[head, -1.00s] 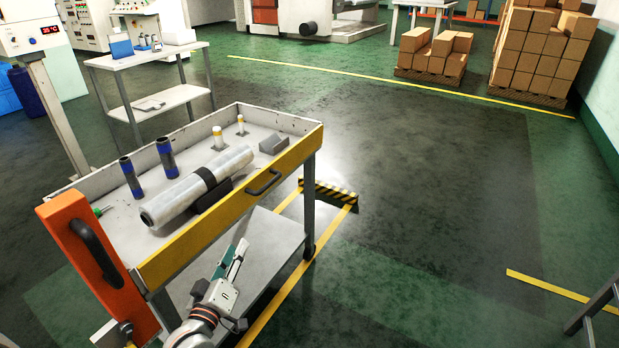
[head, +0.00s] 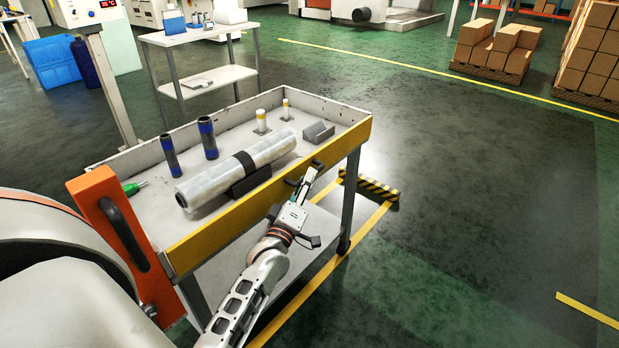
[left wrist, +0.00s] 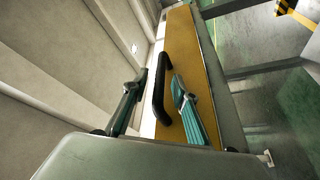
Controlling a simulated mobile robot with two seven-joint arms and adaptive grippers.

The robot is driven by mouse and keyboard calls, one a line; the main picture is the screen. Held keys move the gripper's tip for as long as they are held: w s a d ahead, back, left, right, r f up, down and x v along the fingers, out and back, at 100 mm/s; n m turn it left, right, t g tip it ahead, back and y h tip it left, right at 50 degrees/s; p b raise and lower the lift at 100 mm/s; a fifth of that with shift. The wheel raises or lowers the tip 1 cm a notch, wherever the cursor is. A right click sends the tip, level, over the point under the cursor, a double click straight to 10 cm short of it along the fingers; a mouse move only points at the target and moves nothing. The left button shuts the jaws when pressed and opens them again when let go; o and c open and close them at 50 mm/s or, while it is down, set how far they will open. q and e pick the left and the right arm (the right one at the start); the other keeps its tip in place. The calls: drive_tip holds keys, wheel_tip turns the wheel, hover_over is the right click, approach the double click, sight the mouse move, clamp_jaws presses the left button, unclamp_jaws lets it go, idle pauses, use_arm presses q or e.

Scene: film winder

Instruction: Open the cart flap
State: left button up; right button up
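The cart flap (head: 222,226) is the yellow front panel of the cart's tray. It stands upright, level with the tray's side walls. Its black bar handle (left wrist: 160,88) is on its outer face; in the head view the handle is partly hidden by my gripper. My left gripper (head: 309,176) is at the handle, in front of the flap. In the left wrist view the two teal fingers of my left gripper (left wrist: 158,80) are apart, one on each side of the handle, with gaps between. My right gripper is not in view.
The cart tray (head: 140,162) holds a wrapped film roll (head: 236,170), two dark blue-banded cylinders, two yellow-white posts and a grey block (head: 318,133). An orange panel (head: 122,240) with a black handle stands at the cart's near left end.

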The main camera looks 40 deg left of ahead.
use_arm(q)
drive_tip(key=shift+x, duration=0.85)
clamp_jaws()
drive_tip(key=shift+f, duration=0.1)
